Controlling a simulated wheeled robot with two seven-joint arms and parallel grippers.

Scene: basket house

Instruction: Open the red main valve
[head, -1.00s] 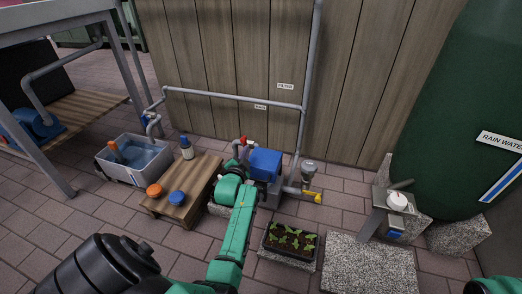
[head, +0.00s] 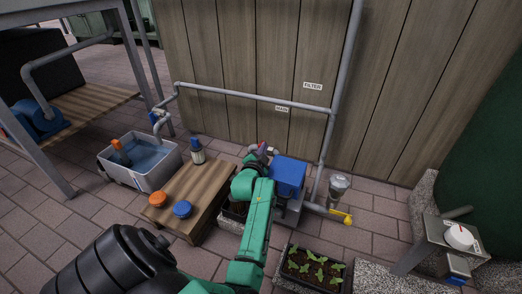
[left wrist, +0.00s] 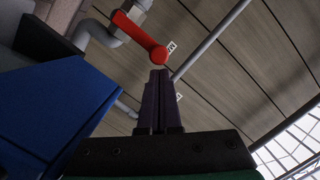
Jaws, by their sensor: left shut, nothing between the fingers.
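The red main valve shows as a red lever (left wrist: 140,36) on a grey pipe in the left wrist view. In the head view only a small reddish bit of the valve (head: 262,147) shows beside the blue pump, mostly hidden by my left arm. My left gripper (left wrist: 159,76) is shut and empty, its dark fingers pointing up just below the lever's rounded end. A small gap seems to separate them, though contact is hard to judge. In the head view the gripper (head: 251,160) is at the valve, its fingertips hardly distinguishable. My right gripper is out of view.
The blue pump (head: 289,176) stands close right of my left arm. A wooden low table (head: 200,190), a grey water tub (head: 128,177) and a blue-capped bottle (head: 197,155) are to the left. A yellow-handled tap (head: 341,214) and seedling tray (head: 311,267) are to the right.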

